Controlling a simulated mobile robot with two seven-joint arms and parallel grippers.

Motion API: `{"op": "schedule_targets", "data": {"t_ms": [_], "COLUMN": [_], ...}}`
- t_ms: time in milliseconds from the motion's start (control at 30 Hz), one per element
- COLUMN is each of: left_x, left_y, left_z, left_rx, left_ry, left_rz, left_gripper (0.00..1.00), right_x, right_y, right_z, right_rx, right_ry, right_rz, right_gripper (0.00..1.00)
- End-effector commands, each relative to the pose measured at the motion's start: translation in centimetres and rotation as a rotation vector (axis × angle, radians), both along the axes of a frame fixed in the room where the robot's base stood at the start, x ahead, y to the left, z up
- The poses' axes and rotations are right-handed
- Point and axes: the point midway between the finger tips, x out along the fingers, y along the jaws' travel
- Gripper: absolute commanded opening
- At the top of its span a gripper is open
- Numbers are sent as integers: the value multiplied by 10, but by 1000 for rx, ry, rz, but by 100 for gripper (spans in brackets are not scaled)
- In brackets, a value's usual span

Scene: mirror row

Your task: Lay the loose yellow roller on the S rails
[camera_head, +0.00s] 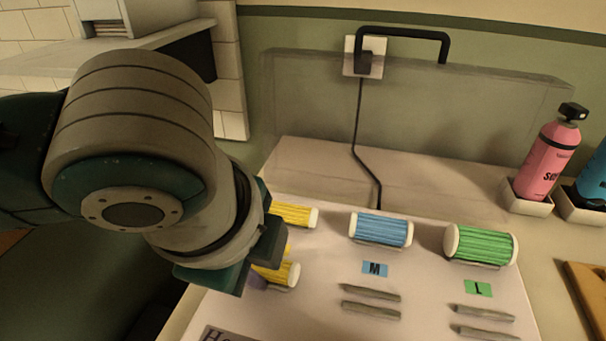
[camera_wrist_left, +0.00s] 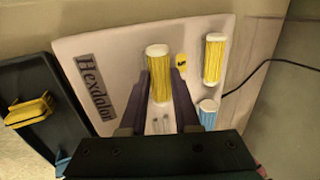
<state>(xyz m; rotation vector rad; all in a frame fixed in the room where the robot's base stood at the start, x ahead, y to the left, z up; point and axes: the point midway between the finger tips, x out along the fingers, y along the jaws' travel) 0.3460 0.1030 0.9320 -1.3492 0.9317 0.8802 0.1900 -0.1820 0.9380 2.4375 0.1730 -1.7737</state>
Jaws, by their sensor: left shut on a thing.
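My left gripper (camera_wrist_left: 161,82) is shut on a yellow roller with white ends (camera_wrist_left: 157,62), one finger on each side. That roller also shows partly behind my gripper in the head view (camera_head: 286,273). It lies beside the small yellow label (camera_wrist_left: 181,62), which looks like the S label. The S rails do not show; the roller and fingers cover the area in front of that label. I cannot tell whether the roller touches rails or board. A second yellow roller (camera_head: 298,215) lies in the back row. My right gripper is out of view.
The pale board (camera_head: 430,320) also bears a blue roller (camera_head: 380,229), a green roller (camera_head: 480,244), M rails (camera_head: 370,301) and L rails (camera_head: 486,321). A dark tray (camera_wrist_left: 22,75) holds a yellow piece (camera_wrist_left: 30,110). A pink bottle (camera_head: 549,160) stands at right.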

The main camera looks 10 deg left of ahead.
Motion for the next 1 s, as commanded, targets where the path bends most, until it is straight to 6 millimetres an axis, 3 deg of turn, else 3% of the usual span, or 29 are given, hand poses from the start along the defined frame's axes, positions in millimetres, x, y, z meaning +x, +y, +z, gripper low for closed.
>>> {"op": "schedule_targets", "data": {"t_ms": [867,900,1000], "left_x": [0,0,-1], "left_y": [1,1,1], "left_z": [-4,-5,-5], "left_rx": [3,3,4], "left_ry": [2,2,3], "left_rz": [0,0,1], "left_gripper": [0,35,46], "right_x": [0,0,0], "right_y": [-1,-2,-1], "right_z": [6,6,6], "right_rx": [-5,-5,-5], "right_ry": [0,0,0], "right_rz": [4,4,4], "right_gripper": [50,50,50]}}
